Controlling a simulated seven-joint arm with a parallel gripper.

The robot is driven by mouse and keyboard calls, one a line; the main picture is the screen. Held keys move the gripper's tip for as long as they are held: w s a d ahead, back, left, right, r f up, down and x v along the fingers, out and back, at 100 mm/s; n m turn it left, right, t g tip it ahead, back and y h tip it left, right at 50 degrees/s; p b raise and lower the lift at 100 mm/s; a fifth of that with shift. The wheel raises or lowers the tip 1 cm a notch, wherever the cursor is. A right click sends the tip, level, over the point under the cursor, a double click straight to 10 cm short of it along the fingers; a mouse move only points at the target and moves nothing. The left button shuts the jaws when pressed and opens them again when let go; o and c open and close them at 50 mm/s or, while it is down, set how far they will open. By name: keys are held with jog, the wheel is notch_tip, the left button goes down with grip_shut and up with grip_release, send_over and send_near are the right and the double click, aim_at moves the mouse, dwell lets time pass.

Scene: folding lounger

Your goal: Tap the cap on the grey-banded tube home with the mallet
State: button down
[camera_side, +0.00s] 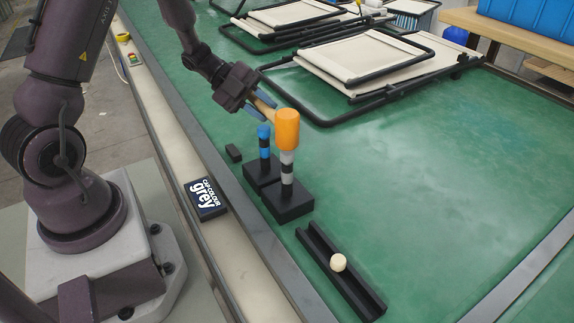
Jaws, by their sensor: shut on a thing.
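My gripper (262,103) is shut on the pale wooden handle of the mallet. The mallet's orange head (287,128) is upright, directly above the grey-banded tube (287,170) in this view. That tube stands upright in a black block, with black and light grey bands. A light grey top part (288,157), seemingly the cap, shows just under the mallet head. The head overlaps its upper end, so I cannot tell whether they touch or how far the cap is seated.
A blue-and-black tube (264,142) stands close by on the left in its own black block. A black channel (345,275) in front holds a cream round piece (338,262). A sign (205,198) reads "cap colour grey". Folded lounger frames (365,55) lie behind; the green right side is clear.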

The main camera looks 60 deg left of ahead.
aim_at(264, 132)
notch_tip(264, 132, down, 3)
jog(key=shift+f, duration=0.15)
notch_tip(264, 132, up, 8)
jog(key=shift+f, duration=0.2)
jog(key=shift+r, duration=1.55)
